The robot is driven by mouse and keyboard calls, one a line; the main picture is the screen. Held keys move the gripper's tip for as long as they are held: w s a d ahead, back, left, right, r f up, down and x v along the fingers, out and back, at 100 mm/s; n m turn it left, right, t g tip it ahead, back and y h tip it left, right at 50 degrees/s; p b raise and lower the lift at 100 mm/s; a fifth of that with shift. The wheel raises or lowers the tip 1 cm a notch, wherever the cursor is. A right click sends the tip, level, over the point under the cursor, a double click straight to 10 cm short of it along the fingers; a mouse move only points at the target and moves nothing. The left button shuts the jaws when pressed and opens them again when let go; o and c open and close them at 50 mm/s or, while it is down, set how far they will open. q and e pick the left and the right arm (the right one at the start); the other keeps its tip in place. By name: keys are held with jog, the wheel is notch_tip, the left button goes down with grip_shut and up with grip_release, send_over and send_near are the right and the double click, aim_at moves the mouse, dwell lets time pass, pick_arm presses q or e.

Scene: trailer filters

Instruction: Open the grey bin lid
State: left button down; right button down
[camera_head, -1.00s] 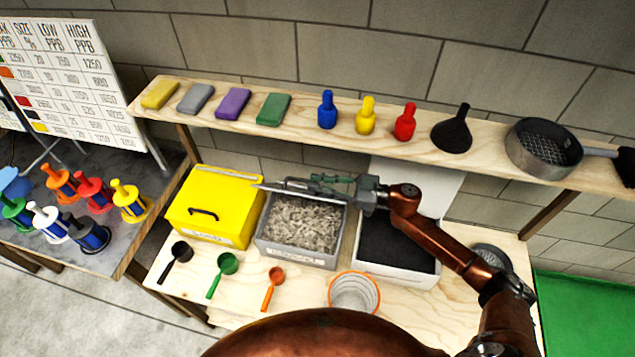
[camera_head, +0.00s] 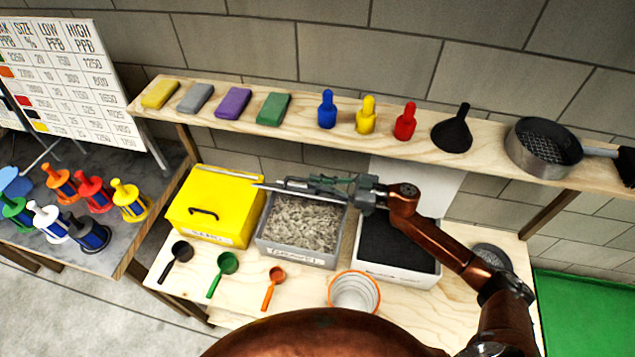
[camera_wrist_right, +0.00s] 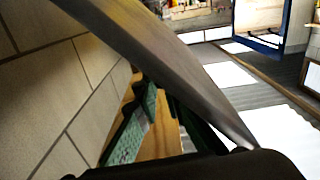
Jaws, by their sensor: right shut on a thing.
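The grey bin (camera_head: 292,252) stands in the middle of the bench, uncovered, with pale shredded material inside. Its grey lid (camera_head: 268,187) shows nearly edge-on as a thin strip above the bin's back, raised off the opening. My right gripper (camera_head: 318,183) is at the lid, above the bin's back edge, and is shut on it. In the right wrist view, a dark grey bar, seemingly the lid (camera_wrist_right: 150,60), crosses diagonally, close to the green-padded fingers (camera_wrist_right: 150,115). The exact contact is hard to see. My left gripper is not in view.
A closed yellow bin (camera_head: 213,205) stands left, an open white bin (camera_head: 397,268) with dark contents right. Scoops (camera_head: 222,272) and an orange-rimmed cup (camera_head: 354,292) lie in front. A wooden shelf (camera_head: 310,117) with sponges, bottles, a funnel and a sieve runs behind.

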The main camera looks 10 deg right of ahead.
jog(key=shift+w+d+r+m+p, duration=0.35)
jog(key=shift+w+r+m+p, duration=0.15)
jog(key=shift+w+r+p, duration=0.45)
jog(key=shift+w+d, duration=0.3)
jog(key=shift+w, duration=0.3)
jog(key=shift+w+d, duration=0.25)
jog(key=shift+w, duration=0.35)
